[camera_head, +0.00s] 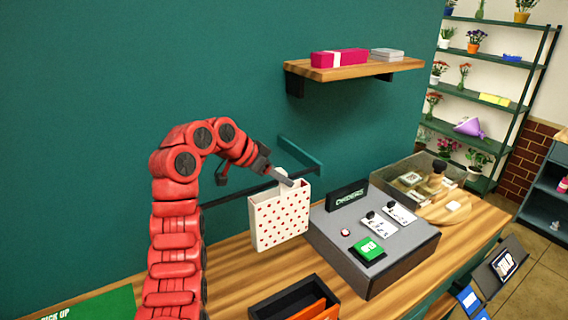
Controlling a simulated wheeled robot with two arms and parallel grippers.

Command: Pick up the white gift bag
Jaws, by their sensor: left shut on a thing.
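The white gift bag (280,219) with red dots is upright at the wooden counter, left of the grey order station. My left arm, red with dark joints, comes in from the left and reaches over to the bag's top. My left gripper (284,179) is shut on the bag's upper edge. I cannot tell whether the bag's bottom touches the counter or hangs just above it. The fingertips are small and partly hidden at the bag's opening. My right gripper is not in view.
A grey station (390,255) with cards and a green pad stands right of the bag. A black tray (272,311) is in front. A wall shelf (352,69) hangs above. A dark green bracket (301,157) is behind. A plant rack stands at the far right.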

